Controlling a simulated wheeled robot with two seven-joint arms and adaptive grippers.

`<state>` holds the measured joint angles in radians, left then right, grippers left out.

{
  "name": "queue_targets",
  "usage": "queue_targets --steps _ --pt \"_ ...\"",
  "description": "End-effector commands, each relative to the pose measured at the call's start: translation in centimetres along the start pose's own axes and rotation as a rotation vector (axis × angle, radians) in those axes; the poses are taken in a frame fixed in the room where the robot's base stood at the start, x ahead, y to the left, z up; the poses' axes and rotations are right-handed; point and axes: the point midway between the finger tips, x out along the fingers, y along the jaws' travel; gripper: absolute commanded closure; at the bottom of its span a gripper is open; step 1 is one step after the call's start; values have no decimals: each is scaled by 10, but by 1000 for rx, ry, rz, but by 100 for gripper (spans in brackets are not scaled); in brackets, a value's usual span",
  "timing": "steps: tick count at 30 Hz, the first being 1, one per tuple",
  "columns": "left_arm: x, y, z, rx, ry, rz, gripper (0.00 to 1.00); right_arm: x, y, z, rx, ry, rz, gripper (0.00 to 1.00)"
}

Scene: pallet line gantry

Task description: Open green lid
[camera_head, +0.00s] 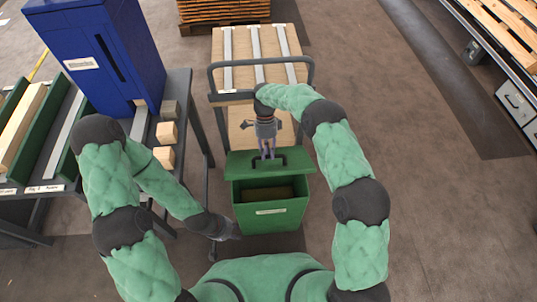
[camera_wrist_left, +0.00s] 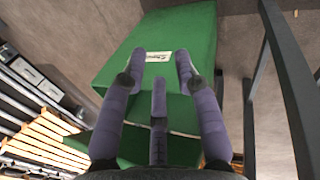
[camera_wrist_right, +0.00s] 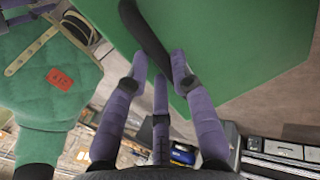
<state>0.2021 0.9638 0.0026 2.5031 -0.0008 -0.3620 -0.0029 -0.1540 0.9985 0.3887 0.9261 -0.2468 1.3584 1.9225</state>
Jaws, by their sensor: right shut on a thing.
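The green bin (camera_head: 270,221) stands on the floor in front of me, its front part uncovered and its dark inside showing. The green lid (camera_head: 296,163) lies behind that gap, at the bin's far side; its exact tilt is hard to tell. My right gripper (camera_head: 268,154) is shut on the lid's dark handle (camera_wrist_right: 148,38), which passes between its fingers in the right wrist view. My left gripper (camera_head: 234,233) is low beside the bin's front left corner. In the left wrist view its fingers (camera_wrist_left: 160,65) are spread and empty, with the bin (camera_wrist_left: 195,30) beyond them.
A wooden-decked cart (camera_head: 285,72) with a dark rail stands behind the bin. At left, a table bears a blue cabinet (camera_head: 110,65) and small wooden blocks (camera_head: 166,132); its dark legs stand near my left arm. The floor at right is clear.

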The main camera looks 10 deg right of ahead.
Motion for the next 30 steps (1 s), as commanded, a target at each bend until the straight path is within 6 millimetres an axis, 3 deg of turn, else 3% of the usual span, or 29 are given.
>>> queue_targets --steps 1,2,8,13,20,25,30 --pt "1 2 0 13 -3 2 91 2 -8 -2 1 -2 -25 100" --pt "1 3 1 27 -6 5 100 2 -8 -2 2 -2 -25 100" --pt "2 36 16 304 -80 53 100 3 -8 -2 2 -1 -24 100" --pt "0 66 42 720 -194 86 100 3 -8 -2 2 -1 -23 100" --pt "-4 78 66 1305 -344 55 100 4 -8 -2 2 -1 -22 100" --pt "-7 80 65 1736 -441 -30 100 4 -8 -2 2 -1 -21 100" --pt "-11 88 46 2160 -516 -175 100 4 -8 -2 2 -1 -21 100"
